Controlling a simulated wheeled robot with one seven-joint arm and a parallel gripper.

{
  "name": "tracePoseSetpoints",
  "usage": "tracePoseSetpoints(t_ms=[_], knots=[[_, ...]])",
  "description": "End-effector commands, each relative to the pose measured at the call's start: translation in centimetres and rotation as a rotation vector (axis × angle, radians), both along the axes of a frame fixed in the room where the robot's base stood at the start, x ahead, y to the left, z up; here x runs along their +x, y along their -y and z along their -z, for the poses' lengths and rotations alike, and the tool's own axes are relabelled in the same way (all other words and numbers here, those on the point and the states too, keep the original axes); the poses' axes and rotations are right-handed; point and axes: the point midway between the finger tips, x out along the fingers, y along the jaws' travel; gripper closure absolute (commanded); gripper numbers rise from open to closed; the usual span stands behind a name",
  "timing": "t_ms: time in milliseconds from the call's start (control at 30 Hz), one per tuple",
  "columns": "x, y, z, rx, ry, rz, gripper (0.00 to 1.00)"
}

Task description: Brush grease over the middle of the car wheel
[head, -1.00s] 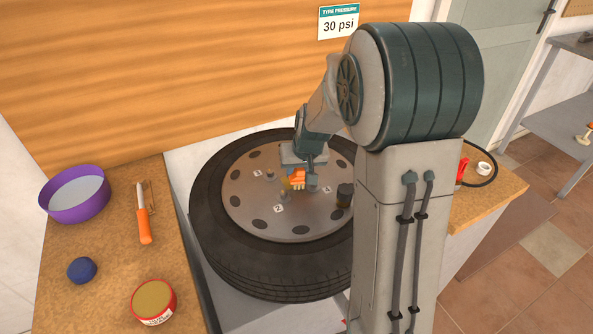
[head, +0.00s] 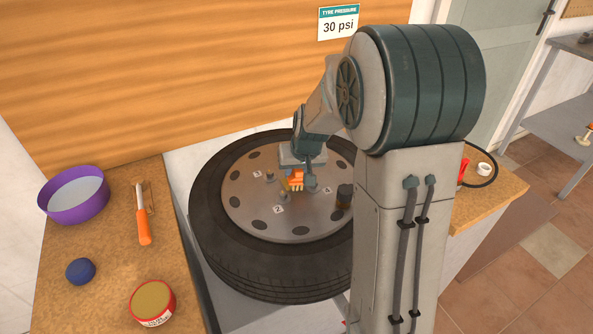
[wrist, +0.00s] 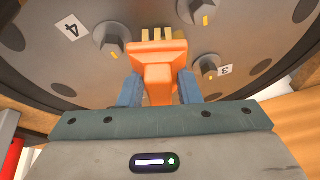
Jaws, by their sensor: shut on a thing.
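The car wheel (head: 245,205) lies flat, a black tyre around a grey disc (head: 250,222) with oval holes, several bolts and small number labels. My gripper (head: 292,172) is low over the middle of the disc, shut on an orange brush. The brush (wrist: 157,60) fills the space between the blue fingers in the wrist view, its yellowish bristles pointing at the disc. I cannot tell whether the bristles touch it. Bolts with yellow marks (wrist: 110,40) flank the brush. The open grease tin (head: 152,302), red with tan grease, stands on the left bench.
My arm hides the wheel's right edge.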

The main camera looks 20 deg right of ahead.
Motion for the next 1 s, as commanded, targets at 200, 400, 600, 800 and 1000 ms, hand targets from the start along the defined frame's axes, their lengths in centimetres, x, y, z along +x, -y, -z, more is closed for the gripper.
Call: tracePoseSetpoints(t_ms=[200,400,600,800,1000], knots=[[0.3,1.6,0.2,0.0,0.002,0.004,0.88],[0.3,1.7,0.1,-0.001,0.001,0.004,0.88],[0.1,0.7,-0.1,-0.001,0.001,0.004,0.88],[0.1,0.5,0.0,0.0,0.001,0.001,0.88],[0.1,0.5,-0.7,0.0,0.002,0.0,0.88]])
